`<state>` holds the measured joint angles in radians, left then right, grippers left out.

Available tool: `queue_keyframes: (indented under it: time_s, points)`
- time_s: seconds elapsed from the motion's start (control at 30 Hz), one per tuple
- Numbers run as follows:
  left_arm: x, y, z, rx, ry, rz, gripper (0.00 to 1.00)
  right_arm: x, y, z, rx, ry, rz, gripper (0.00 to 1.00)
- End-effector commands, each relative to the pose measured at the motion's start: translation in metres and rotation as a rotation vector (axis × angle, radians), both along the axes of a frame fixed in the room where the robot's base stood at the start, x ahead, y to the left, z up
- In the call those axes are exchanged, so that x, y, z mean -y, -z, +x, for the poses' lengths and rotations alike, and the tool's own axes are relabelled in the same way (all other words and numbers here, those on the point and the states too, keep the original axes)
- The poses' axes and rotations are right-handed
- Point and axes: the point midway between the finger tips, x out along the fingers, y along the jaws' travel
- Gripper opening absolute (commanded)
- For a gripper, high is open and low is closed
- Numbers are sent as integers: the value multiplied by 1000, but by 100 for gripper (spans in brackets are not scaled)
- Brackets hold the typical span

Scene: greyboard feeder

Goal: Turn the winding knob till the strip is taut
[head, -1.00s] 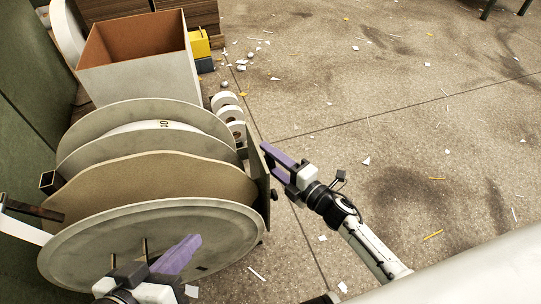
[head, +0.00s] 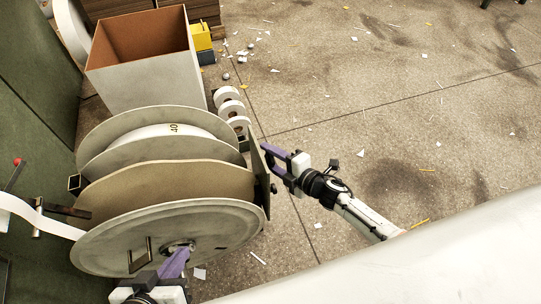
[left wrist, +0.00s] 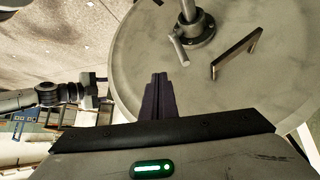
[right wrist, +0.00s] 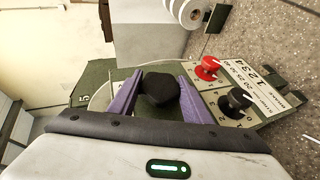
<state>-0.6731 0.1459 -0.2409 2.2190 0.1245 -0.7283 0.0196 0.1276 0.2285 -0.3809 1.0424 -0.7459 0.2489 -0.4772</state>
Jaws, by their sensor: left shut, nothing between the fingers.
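The winding knob, which I take to be the black knob (right wrist: 160,90), sits between the two purple fingers of my right gripper (right wrist: 160,78). The fingers stand apart on either side of it; I cannot tell whether they press on it. In the head view my right gripper (head: 277,161) is at the feeder's right side panel. The white strip (head: 40,217) runs from the left to the reel's front disc (head: 110,245). My left gripper (head: 178,258) is shut and empty before this disc. In the left wrist view its closed fingers (left wrist: 159,80) point at the disc below the hub (left wrist: 193,30).
A red knob (right wrist: 208,68) and another black knob (right wrist: 236,101) are on the labelled panel beside my right gripper. A handle (left wrist: 236,55) stands out from the disc. A large open box (head: 150,75) is behind the reel. The floor at right is open, with scraps.

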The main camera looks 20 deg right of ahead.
Motion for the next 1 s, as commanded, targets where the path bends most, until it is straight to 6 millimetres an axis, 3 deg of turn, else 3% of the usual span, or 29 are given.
queue_keyframes:
  time_s: [0.03,0.1,0.47,1.0]
  points:
    - [0,0,0,0,0,0,0,0,0,0,0,0,1,51]
    - [0,0,0,0,0,0,0,0,0,0,0,0,1,62]
    - [0,-4,1,3,-1,-1,0,2,-2,-4,0,0,0,63]
    - [-17,-25,-10,71,-64,1,0,38,-32,-80,0,0,0,63]
